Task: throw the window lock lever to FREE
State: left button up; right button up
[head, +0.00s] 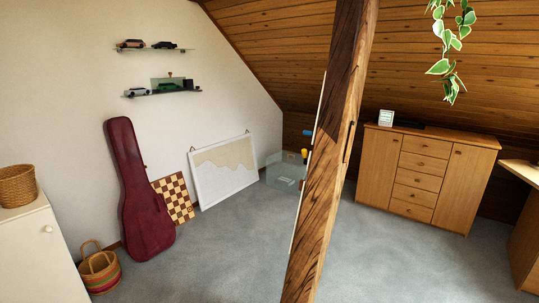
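No window lock lever can be made out for certain, and no FREE marking is readable. A timber post (333,150) leans across the middle of the head view. A thin pale strip runs along its left edge, with a small blue piece (308,133) and a small yellow piece (304,153) beside it. A slim dark bar (349,141) shows on the post's right face; I cannot tell what it is. Whatever lies behind the post is hidden. Neither of my grippers is in view.
A wooden cabinet (425,180) stands at the back right, and a desk edge (525,172) at the far right. A red instrument case (142,190), chessboard (174,197) and framed picture (224,170) lean left. Grey carpet (225,250) is clear. A plant (450,50) hangs top right.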

aim_at(304, 150)
jog(key=u, duration=0.65)
jog(key=i, duration=3.45)
jog(key=z, duration=2)
